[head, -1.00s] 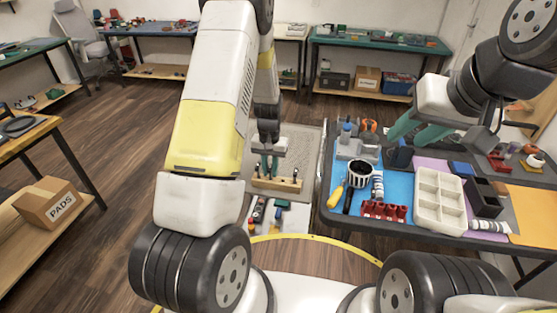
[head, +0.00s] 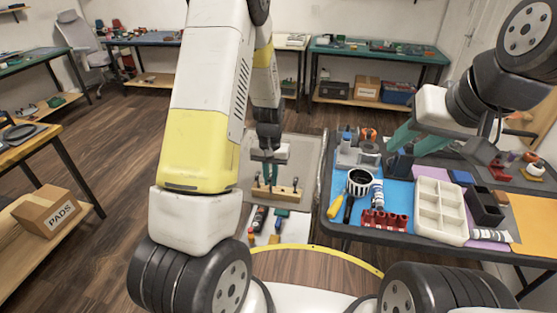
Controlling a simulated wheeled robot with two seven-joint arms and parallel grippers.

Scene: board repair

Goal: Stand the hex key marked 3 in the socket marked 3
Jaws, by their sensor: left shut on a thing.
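A wooden block (head: 287,188) with small upright pieces lies on a grey surface low in front of me, left of the table. Its socket marks are too small to read. My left gripper (head: 269,178) points down just above the block, its teal fingers shut on a thin thing, which looks like a hex key. The key is mostly hidden by the fingers, and its mark cannot be read. My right gripper (head: 412,143) hangs over the back of the right table, its two teal fingers apart and seemingly empty.
The right table holds a white compartment tray (head: 440,212), a black bin (head: 485,206), red holders (head: 385,220) and a black-and-white cup (head: 360,182). Tools lie in front of the block (head: 262,220).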

